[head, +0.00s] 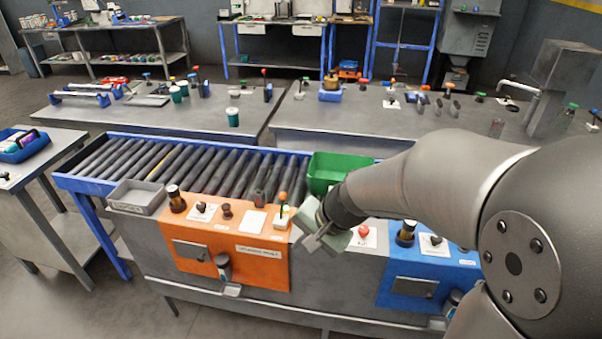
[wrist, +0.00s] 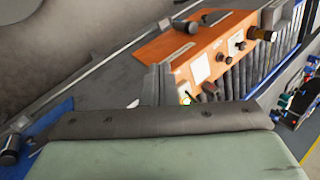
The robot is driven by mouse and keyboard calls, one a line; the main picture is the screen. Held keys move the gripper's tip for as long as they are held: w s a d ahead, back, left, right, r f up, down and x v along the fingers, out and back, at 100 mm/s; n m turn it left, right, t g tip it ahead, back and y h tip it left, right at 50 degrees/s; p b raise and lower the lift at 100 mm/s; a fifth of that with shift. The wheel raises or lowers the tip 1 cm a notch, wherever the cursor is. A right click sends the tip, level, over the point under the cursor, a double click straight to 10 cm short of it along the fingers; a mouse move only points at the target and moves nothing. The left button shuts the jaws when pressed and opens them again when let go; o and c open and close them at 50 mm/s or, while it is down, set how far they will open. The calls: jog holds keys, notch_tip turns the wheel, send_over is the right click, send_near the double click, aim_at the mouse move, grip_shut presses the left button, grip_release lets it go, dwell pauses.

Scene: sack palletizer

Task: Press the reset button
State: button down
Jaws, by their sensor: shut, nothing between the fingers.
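My gripper (head: 312,243) is shut and empty, in front of the sloped console between its orange panel (head: 220,230) and blue panel (head: 425,265). In the wrist view its fingers (wrist: 158,85) are together, with the orange panel (wrist: 190,45) beyond them. The orange panel carries a dark knob with an amber base (head: 176,198), a black button on a white plate (head: 206,211) and a small dark knob (head: 227,211). A red button (head: 363,232) sits on a white plate just right of my gripper. The labels are too small to read, so I cannot tell which is reset.
An orange-tipped lever (head: 283,198) stands close left of my gripper. A green bin (head: 335,172) sits behind it, and a grey tray (head: 137,197) is at the console's left end. A roller conveyor (head: 190,165) runs behind the panel. Part of the console is hidden by my arm.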

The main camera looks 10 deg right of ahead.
jog(key=w+d+f+m+t+p, duration=0.1)
jog(key=w+d+m, duration=0.1)
jog(key=w+m, duration=0.3)
jog(key=w+d+f+m+t+h+p, duration=0.1)
jog(key=w+d+m+t, duration=0.1)
jog(key=w+m, duration=0.3)
jog(key=w+d+f+m+t+h+p, duration=0.1)
jog(key=w+d+m, duration=0.3)
jog(key=w, duration=0.6)
jog(key=shift+w+d+f+m+t, duration=0.25)
jog(key=shift+f+m+t, duration=0.1)
jog(key=shift+m+t, duration=0.3)
jog(key=shift+a, duration=0.1)
notch_tip(320, 180, down, 8)
jog(key=b, duration=0.5)
jog(key=shift+r, duration=0.25)
jog(key=shift+f+b, duration=0.65)
jog(key=shift+b, duration=0.5)
jog(key=shift+f+b, duration=0.4)
jog(key=shift+b, duration=0.25)
